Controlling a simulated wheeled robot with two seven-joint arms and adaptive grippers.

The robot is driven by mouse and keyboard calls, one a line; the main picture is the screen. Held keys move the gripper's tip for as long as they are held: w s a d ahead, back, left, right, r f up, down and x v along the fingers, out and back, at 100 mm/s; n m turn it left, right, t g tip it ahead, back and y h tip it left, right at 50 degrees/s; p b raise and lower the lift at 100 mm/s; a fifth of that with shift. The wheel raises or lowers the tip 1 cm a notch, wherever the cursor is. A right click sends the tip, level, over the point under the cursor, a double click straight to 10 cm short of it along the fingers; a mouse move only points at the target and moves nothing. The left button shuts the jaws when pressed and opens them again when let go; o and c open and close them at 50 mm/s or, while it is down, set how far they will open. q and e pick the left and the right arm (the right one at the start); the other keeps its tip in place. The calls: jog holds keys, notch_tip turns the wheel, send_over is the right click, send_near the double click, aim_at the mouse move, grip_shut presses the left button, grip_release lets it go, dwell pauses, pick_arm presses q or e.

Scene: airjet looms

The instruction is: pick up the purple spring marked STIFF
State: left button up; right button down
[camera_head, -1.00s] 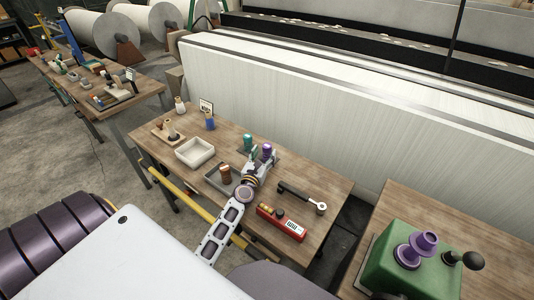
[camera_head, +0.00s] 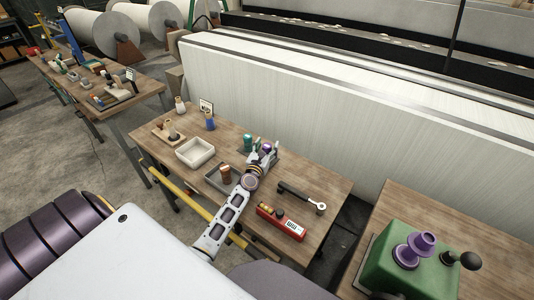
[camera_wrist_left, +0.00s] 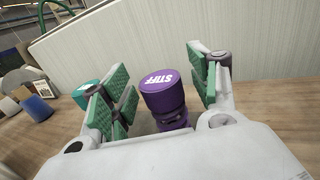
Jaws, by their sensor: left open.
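The purple spring (camera_wrist_left: 162,92) stands upright between the open fingers of my left gripper (camera_wrist_left: 160,95) in the left wrist view. Its cap carries the white word STIFF. Green pads face it from both sides, with gaps visible. In the head view the left gripper (camera_head: 263,156) is over the wooden table, and the purple spring (camera_head: 267,147) shows only partly behind it. A teal spring (camera_head: 248,143) stands just left of the gripper; its top also shows outside the left finger in the wrist view (camera_wrist_left: 85,90). My right gripper is not in view.
A grey tray (camera_head: 213,176) with a brown-topped piece is beside my left arm. A white tray (camera_head: 194,151), a red device (camera_head: 281,222) and a black-handled tool (camera_head: 301,196) lie around. A white loom panel (camera_head: 290,110) rises behind the table.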

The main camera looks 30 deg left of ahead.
pick_arm(q)
jog(key=shift+c, duration=0.3)
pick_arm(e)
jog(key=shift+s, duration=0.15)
pick_arm(q)
jog(key=c, duration=1.1)
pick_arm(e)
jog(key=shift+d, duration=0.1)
pick_arm(q)
jog(key=shift+r, duration=0.2)
jog(key=shift+c, duration=0.2)
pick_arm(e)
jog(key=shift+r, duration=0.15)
